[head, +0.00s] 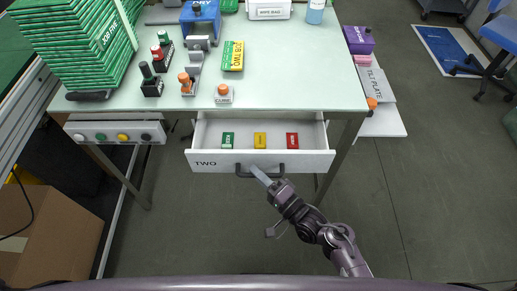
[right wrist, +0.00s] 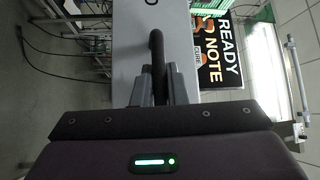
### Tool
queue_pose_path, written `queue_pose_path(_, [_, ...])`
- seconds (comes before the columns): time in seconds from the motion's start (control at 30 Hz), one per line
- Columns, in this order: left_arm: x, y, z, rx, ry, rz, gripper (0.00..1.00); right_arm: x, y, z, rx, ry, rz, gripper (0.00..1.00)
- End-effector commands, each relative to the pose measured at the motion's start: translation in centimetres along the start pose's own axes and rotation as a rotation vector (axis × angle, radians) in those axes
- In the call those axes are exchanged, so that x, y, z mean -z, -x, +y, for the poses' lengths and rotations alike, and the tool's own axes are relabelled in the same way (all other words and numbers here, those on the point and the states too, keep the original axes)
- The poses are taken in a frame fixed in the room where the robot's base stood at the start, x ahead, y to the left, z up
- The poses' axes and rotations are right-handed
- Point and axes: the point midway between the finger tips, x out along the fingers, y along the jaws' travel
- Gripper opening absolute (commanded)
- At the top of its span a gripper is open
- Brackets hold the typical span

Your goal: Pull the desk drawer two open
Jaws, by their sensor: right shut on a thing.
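The drawer labelled TWO (head: 216,162) sits under the desk and stands pulled out, with its inside showing in the head view. A green, a yellow and a red small block (head: 291,141) lie in it. Its dark bar handle (head: 243,174) is on the front face. In the right wrist view, the two grey fingers (right wrist: 153,92) close around the dark handle (right wrist: 156,50), with the white drawer front (right wrist: 135,65) behind. My left gripper is not in view.
The pale desk top (head: 290,70) holds stamps, a yellow box (head: 233,56) and stacked green boxes (head: 90,45). A panel with coloured knobs (head: 115,132) hangs at the left. A cardboard box (head: 45,225) stands at lower left. The floor in front of the drawer is clear apart from my arm.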

Motion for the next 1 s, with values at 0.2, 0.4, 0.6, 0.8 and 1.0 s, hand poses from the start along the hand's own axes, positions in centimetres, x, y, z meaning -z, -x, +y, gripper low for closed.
queue_pose_path(0.2, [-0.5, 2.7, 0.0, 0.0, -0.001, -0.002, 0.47, -3.5, 3.5, -1.3, -0.005, -0.003, -0.001, 0.0])
queue_pose_path(0.4, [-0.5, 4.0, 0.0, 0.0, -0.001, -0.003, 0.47, -6.0, 6.1, -1.8, -0.004, -0.002, 0.0, 0.0])
queue_pose_path(0.6, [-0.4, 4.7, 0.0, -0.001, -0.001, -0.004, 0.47, -7.6, 7.7, -2.1, -0.003, 0.0, 0.0, 0.0])
queue_pose_path(0.8, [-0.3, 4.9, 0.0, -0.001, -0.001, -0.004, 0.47, -8.1, 8.2, -2.2, 0.0, 0.001, 0.0, 0.0])
queue_pose_path(1.0, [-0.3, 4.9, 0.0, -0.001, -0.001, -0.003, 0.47, -8.2, 8.3, -2.1, 0.0, 0.002, 0.0, 0.0])
